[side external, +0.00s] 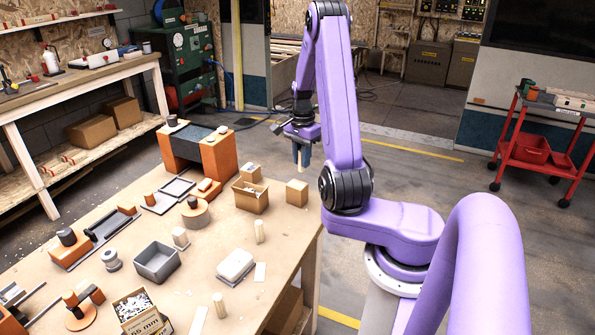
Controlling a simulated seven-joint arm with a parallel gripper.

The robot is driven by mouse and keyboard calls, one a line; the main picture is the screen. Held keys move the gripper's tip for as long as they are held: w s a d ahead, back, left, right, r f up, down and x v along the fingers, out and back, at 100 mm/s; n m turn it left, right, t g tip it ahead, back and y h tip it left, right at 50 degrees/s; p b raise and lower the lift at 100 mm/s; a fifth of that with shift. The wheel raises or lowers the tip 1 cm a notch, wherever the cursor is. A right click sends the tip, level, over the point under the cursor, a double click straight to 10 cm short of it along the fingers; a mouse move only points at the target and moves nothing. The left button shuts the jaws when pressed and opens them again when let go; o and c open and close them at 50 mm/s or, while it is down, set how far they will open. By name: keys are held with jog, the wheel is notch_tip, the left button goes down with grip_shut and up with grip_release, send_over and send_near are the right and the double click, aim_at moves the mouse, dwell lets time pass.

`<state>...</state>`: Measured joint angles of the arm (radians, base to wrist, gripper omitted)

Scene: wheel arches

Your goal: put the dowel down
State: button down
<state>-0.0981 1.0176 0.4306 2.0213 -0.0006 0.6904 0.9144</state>
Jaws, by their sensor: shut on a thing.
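My gripper (302,157) hangs in the air above the far right part of the wooden table (205,240), pointing down. Its jaws are shut on a small pale dowel (302,167), mostly hidden by the fingers. The held dowel is clear of the table, above and behind a small cardboard box (297,192). Another pale dowel (259,232) stands upright near the table's right side. A further one (219,305) stands near the front.
An open carton (250,197), a white block (235,264), a grey bin (157,262) and a box of small parts (138,311) stand on the table. An orange-ended stand (216,156) is at the back. Some bare tabletop lies around the upright dowels.

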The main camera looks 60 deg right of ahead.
jog(key=f, duration=0.1)
jog(key=w+d+f, duration=0.1)
jog(key=w+f, duration=0.1)
jog(key=shift+d+f, duration=0.15)
jog(key=shift+d, duration=0.15)
jog(key=shift+w+f, duration=0.1)
jog(key=shift+f, duration=1.4)
jog(key=shift+f, duration=0.15)
jog(key=c, duration=1)
grip_release()
